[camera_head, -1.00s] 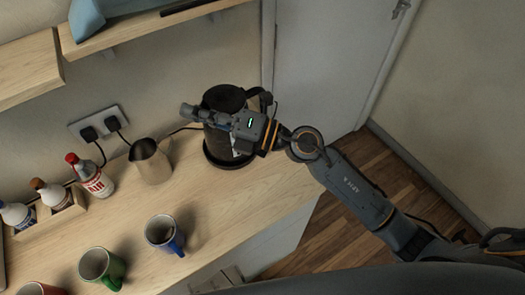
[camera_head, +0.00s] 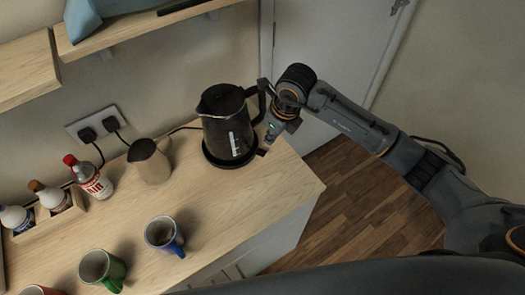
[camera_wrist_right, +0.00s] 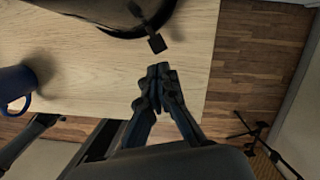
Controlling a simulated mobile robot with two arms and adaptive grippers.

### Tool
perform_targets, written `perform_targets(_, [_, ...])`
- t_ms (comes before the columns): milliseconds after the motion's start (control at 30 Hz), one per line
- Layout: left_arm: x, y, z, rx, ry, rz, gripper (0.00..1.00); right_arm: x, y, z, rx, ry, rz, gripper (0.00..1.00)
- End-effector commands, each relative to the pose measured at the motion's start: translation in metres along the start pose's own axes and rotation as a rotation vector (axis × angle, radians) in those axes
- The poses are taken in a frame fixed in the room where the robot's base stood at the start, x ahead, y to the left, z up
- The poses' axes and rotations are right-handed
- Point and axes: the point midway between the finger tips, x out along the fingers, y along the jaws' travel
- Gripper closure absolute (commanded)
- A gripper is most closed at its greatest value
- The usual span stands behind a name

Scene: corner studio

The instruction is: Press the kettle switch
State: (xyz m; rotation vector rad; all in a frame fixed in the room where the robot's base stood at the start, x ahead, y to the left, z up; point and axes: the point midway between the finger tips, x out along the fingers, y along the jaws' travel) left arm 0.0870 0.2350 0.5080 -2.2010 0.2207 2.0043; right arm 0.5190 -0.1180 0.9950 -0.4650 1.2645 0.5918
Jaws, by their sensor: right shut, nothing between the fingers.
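The black kettle (camera_head: 228,125) stands upright on its dark round base (camera_head: 214,162) at the back right of the wooden counter. Its switch is a small dark tab (camera_head: 261,152) that sticks out at the right, low down. The tab also shows in the right wrist view (camera_wrist_right: 157,43), at the kettle's edge. My right gripper (camera_head: 268,143) points down just right of the kettle, near the tab. In the right wrist view its closed fingertips (camera_wrist_right: 160,70) are empty, with a small gap between them and the tab. My left gripper is not in view.
A metal jug (camera_head: 150,162) stands left of the kettle. A blue mug (camera_head: 162,234) and a green mug (camera_head: 98,268) are nearer the front. Bottles in a wooden holder stand at the left. The counter's right edge (camera_head: 318,190) is close to my gripper, with open floor beyond.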

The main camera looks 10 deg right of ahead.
Motion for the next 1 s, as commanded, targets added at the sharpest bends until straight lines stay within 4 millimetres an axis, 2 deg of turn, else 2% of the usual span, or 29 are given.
perform_targets(267, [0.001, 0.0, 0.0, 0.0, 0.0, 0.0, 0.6, 0.001, 0.001, 0.0, 0.0, -0.001, 0.002, 1.0])
perform_targets(467, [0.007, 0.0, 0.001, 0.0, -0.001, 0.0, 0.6, 0.011, 0.001, 0.0, 0.001, -0.002, 0.003, 1.0])
perform_targets(833, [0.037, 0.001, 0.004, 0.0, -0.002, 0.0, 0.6, 0.056, 0.001, -0.001, 0.001, -0.001, 0.004, 1.0])
perform_targets(1000, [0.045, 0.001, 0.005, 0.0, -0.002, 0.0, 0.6, 0.069, 0.002, 0.0, 0.0, -0.002, 0.004, 1.0])
